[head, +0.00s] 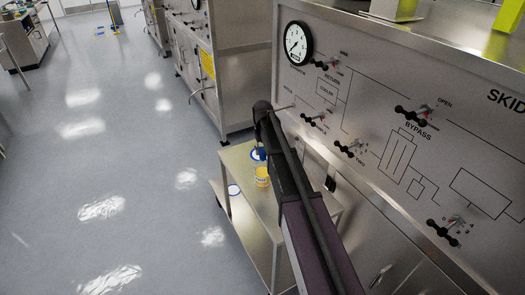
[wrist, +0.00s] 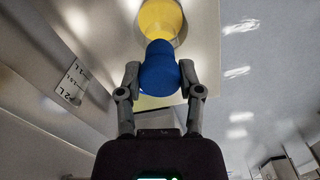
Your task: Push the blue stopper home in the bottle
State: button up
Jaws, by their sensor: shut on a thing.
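The blue stopper (wrist: 159,70) is between the two fingers of my gripper (wrist: 160,75) in the wrist view, and the gripper is shut on it. A yellow bottle (wrist: 161,18) is just beyond the stopper, and the stopper overlaps its near edge. I cannot tell whether the stopper touches the bottle or sits in its mouth. In the head view the yellow bottle (head: 262,177) stands on a small steel table (head: 240,160). A bit of blue (head: 258,154) shows right above it, partly behind my arm. My fingers are hidden there.
A steel panel (head: 400,120) with a gauge (head: 298,43) and several black-handled valves rises close on the right of the table. Open floor (head: 110,180) is on the left.

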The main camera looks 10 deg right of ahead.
jog(key=shift+f+b, duration=1.3)
jog(key=shift+f, duration=0.05)
jog(key=o, duration=1.1)
jog(key=shift+r, duration=0.15)
notch_tip(320, 180, up, 9)
jog(key=p, duration=0.9)
jog(key=shift+r+p, duration=0.1)
jog(key=shift+p, duration=0.2)
dwell(0.4)
jog(key=s, duration=0.9)
jog(key=s+f+b, duration=0.1)
jog(key=s, duration=0.9)
jog(key=s+f+b, duration=0.1)
jog(key=s, duration=0.9)
jog(key=shift+a+f, duration=0.1)
jog(key=shift+a, duration=0.2)
